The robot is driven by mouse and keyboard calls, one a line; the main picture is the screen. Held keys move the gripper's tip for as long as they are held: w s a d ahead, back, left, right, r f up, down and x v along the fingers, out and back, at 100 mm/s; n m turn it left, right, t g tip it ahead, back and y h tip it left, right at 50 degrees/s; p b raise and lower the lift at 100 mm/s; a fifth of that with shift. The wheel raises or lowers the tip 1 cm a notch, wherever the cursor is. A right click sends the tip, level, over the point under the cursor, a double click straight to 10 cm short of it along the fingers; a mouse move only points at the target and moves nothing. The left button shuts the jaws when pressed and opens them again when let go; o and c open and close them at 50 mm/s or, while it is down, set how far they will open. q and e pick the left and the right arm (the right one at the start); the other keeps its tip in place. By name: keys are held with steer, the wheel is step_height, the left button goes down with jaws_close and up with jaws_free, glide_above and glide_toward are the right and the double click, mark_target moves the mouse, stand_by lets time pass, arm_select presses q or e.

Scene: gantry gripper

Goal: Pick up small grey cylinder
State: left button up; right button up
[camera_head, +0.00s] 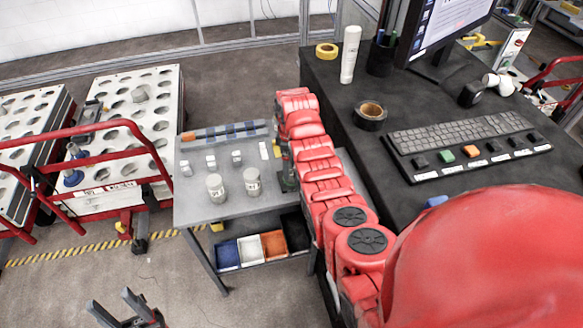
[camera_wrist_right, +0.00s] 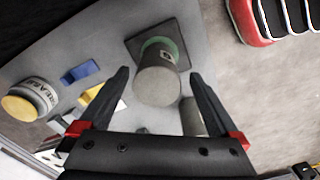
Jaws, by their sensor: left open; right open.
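In the right wrist view, a grey cylinder (camera_wrist_right: 158,86) with a green band and a dark label stands on a dark square base (camera_wrist_right: 143,46). A smaller grey cylinder (camera_wrist_right: 192,117) is beside it, partly hidden by the right finger. My right gripper (camera_wrist_right: 158,78) is open, its fingers on either side of the larger cylinder, with gaps showing. In the head view, two pale grey cylinders (camera_head: 215,187) (camera_head: 252,181) stand on the grey table (camera_head: 205,208). My red right arm reaches to that table's right side and its fingers cannot be made out. My left gripper (camera_head: 114,303) is open and empty, low over the floor.
Small pale blocks (camera_head: 211,162) and a blue-and-grey strip (camera_head: 225,131) lie on the table. Coloured bins (camera_head: 274,244) sit on its lower shelf. A black desk (camera_head: 330,88) stands right, a white holed rack (camera_head: 120,140) left. A yellow-topped jar (camera_wrist_right: 30,100) is left in the wrist view.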

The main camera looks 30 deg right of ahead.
mark_target(291, 170)
steer(key=shift+d+f+p, duration=0.15)
steer(key=shift+f+p, duration=0.1)
steer(key=shift+f, duration=0.8)
steer(key=shift+d+f+p, duration=0.1)
steer(key=shift+f+p, duration=0.15)
steer(key=shift+f, duration=0.8)
jaws_close()
